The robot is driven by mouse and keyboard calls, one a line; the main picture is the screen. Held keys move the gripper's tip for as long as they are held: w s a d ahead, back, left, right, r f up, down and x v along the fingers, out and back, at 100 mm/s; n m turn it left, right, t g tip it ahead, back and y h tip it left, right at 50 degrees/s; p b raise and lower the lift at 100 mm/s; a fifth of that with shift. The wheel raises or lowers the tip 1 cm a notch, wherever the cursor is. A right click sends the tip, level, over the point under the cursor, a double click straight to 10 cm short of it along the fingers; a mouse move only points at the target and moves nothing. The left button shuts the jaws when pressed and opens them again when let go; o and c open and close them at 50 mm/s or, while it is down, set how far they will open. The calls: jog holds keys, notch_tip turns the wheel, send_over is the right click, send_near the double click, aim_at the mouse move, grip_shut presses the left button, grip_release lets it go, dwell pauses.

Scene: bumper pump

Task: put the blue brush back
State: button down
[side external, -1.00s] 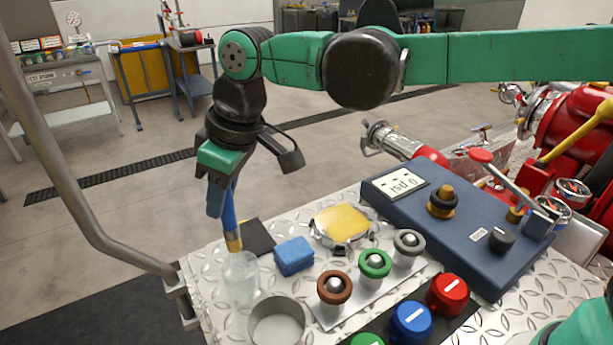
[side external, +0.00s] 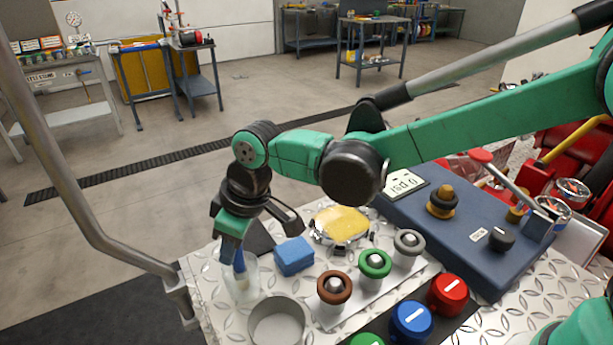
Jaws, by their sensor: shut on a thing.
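The blue brush (side external: 239,262) is upright, its lower part inside a clear glass jar (side external: 243,284) at the left of the diamond-plate bench. My gripper (side external: 236,250) is shut on the brush handle and sits low, right at the jar's mouth. The fingers hide most of the handle. The jar wall blurs the brush's lower end, so I cannot tell whether it touches the bottom.
A blue sponge (side external: 294,256) lies just right of the jar. A grey metal cup (side external: 277,322) stands in front. Brown (side external: 334,287), green and grey ringed knobs stand further right. A yellow-topped round part (side external: 342,225) lies behind. A bent rail (side external: 92,231) runs at the left.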

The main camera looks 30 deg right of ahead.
jog(key=c, duration=0.7)
grip_release()
jog(key=shift+o, duration=0.2)
jog(key=v, duration=1.2)
jog(key=s+d+f+m+t+h, duration=0.1)
jog(key=s+d+f+m, duration=0.1)
jog(key=d, duration=0.5)
jog(key=s+d+f+m+t, duration=0.1)
jog(key=s+d+m+t, duration=0.1)
jog(key=d+m, duration=0.2)
jog(key=s+d+f+m+t+h, duration=0.1)
jog(key=s+d+f+m, duration=0.1)
jog(key=d, duration=0.8)
jog(key=shift+s+f+m+t+h, duration=0.3)
jog(key=shift+s+f+m, duration=0.1)
jog(key=shift+m, duration=0.1)
